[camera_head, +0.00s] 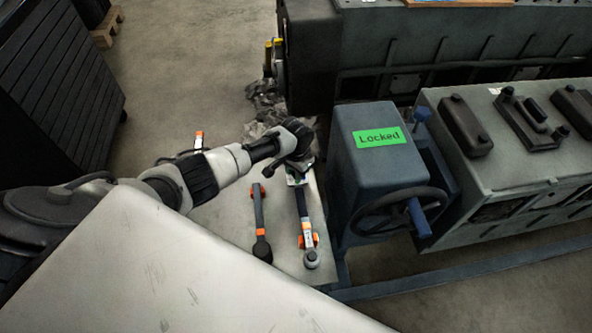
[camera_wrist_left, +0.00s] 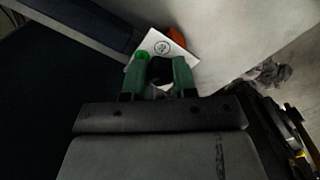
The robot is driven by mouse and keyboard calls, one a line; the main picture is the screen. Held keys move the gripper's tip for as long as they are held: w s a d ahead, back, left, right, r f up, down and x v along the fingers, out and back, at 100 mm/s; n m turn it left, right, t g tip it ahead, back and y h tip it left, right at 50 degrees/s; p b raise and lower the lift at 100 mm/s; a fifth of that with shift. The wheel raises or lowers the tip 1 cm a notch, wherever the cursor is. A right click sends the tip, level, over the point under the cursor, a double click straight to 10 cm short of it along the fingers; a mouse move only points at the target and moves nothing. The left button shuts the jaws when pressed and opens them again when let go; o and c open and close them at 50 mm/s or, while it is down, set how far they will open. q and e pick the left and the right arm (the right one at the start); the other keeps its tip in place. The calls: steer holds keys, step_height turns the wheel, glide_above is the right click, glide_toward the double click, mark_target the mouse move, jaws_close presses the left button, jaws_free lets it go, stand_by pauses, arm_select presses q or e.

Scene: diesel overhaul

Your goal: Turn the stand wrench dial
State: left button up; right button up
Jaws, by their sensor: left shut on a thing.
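Two long dark wrenches with orange parts lie side by side on a narrow light stand (camera_head: 281,238) in the head view. My left gripper (camera_head: 297,176) is at the far end of the right wrench (camera_head: 305,218). In the left wrist view its two green fingers (camera_wrist_left: 158,78) are shut on a small dark part, which I take to be the stand wrench dial (camera_wrist_left: 159,68); the fingers and wrist hide most of it. The left wrench (camera_head: 259,212) lies apart from the gripper. My right gripper is not in view.
A blue-grey stand with a green "Locked" label (camera_head: 379,137) and a handwheel (camera_head: 400,211) is close on the right. A grey engine block (camera_head: 500,150) stands beyond it. A pale surface (camera_head: 170,270) fills the near left. Open floor (camera_head: 190,80) lies behind the arm.

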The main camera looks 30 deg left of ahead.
arm_select(q)
steer(key=m, duration=0.6)
steer(key=m+b, duration=0.1)
steer(key=m, duration=0.4)
steer(key=shift+w, duration=0.15)
steer(key=shift+a+m, duration=0.1)
steer(key=shift+m, duration=0.3)
steer(key=o, duration=0.9)
steer(key=shift+o, duration=0.2)
step_height(320, 180, up, 11)
